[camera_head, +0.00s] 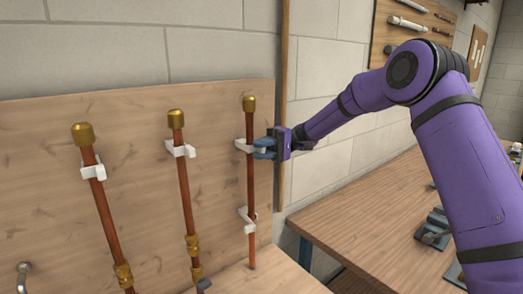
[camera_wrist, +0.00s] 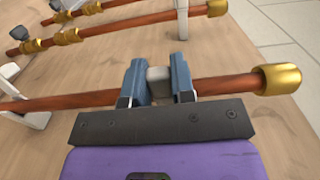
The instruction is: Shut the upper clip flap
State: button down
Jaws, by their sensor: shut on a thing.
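In the wrist view, my gripper's blue-grey fingers (camera_wrist: 157,82) are shut on a pale block, the upper clip flap (camera_wrist: 158,76), beside the pipe (camera_wrist: 225,84). The fingers hide much of the clip, so I cannot tell whether the flap is latched. The white lower clip (camera_head: 247,218) is further down the pipe, its flap sticking up at an angle.
Two more capped copper pipes, the middle one (camera_head: 184,190) and the left one (camera_head: 105,205), stand on the board (camera_head: 140,120) with white clips. A wooden workbench (camera_head: 350,225) with grey tools is at the right. A tool panel (camera_head: 395,30) hangs behind my arm.

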jog(key=c, duration=1)
grip_release()
jog(key=shift+o, duration=0.2)
jog(key=v, duration=1)
jog(key=shift+w+d, duration=0.25)
jog(key=shift+d, duration=0.05)
